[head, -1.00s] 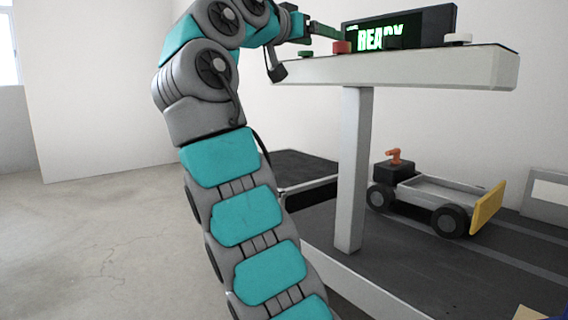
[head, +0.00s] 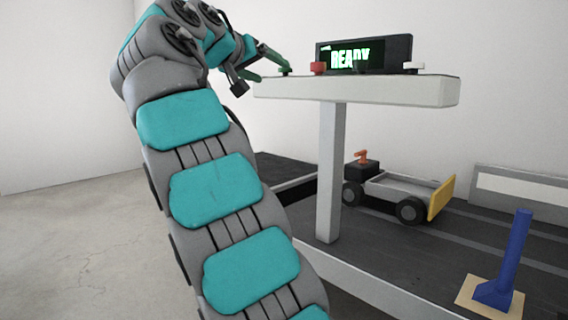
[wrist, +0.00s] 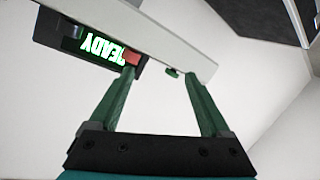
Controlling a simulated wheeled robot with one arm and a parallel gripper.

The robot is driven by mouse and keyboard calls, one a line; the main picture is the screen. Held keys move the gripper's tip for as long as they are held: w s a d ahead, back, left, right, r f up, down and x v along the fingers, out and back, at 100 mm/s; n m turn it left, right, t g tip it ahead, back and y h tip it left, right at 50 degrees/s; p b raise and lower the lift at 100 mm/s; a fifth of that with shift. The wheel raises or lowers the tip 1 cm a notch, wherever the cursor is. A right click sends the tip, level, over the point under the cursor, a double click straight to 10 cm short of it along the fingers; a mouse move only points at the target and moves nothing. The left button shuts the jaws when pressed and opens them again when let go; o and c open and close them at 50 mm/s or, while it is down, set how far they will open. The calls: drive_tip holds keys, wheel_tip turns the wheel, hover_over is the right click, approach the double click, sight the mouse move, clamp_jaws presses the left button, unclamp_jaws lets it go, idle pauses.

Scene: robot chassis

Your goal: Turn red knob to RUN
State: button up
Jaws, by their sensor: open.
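The red knob (head: 318,68) sits on a pale shelf (head: 385,90), in front of a black display (head: 391,53) reading READY. A green knob (head: 285,71) is to its left. My gripper (head: 274,63) is at the shelf's left end in the head view, a fingertip close to the green knob. In the wrist view my gripper (wrist: 159,74) is open, its two green fingers apart. The red knob (wrist: 131,58) shows by the left fingertip, and the green knob (wrist: 172,72) lies between the fingers. Contact cannot be told. No RUN mark is legible.
Below are a small cart (head: 400,190) and a blue lever (head: 514,250). A post (head: 329,175) holds the shelf. The left floor is clear.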

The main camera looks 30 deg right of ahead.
drive_tip(key=s+f+n+g+y+p, duration=0.2)
drive_tip(key=s+f, duration=0.3)
drive_tip(key=f, duration=0.4)
drive_tip(key=s+f+n+g+y+p, duration=0.2)
drive_tip(key=s+f+y+p, duration=0.1)
drive_tip(key=f, duration=0.7)
drive_tip(key=shift+s+f+n+y+p, duration=0.25)
drive_tip(key=shift+s+y+p, duration=0.2)
drive_tip(key=shift+s, duration=0.8)
